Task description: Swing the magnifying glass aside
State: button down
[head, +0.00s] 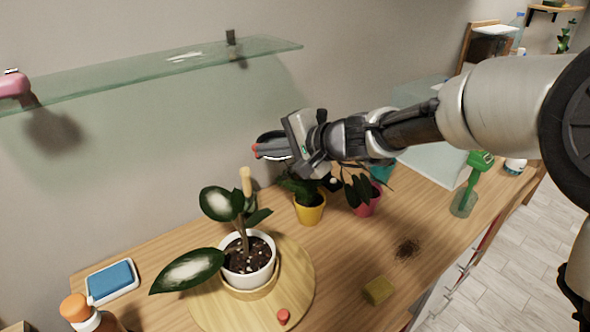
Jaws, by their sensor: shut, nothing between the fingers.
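My gripper (258,150) reaches in from the right, above the back of the wooden bench. Its red-tipped fingers point left and are shut, with nothing seen between them. I cannot make out the magnifying glass for certain. A dark curved shape with a pale rim shows around the fingers, but I cannot tell whether it belongs to the gripper. My arm and gripper hide part of the wall and bench behind them.
A white pot (262,262) with a large-leaved plant stands on a round wooden board (300,295). A yellow pot (310,212) and a pink pot (368,203) stand below my gripper. A glass shelf (150,72) is on the wall.

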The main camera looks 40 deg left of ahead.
jog(key=a, duration=0.8)
jog(key=shift+s+r+p, duration=0.15)
jog(key=shift+s+p, duration=0.1)
jog(key=shift+p, duration=0.1)
jog(key=shift+r, duration=0.15)
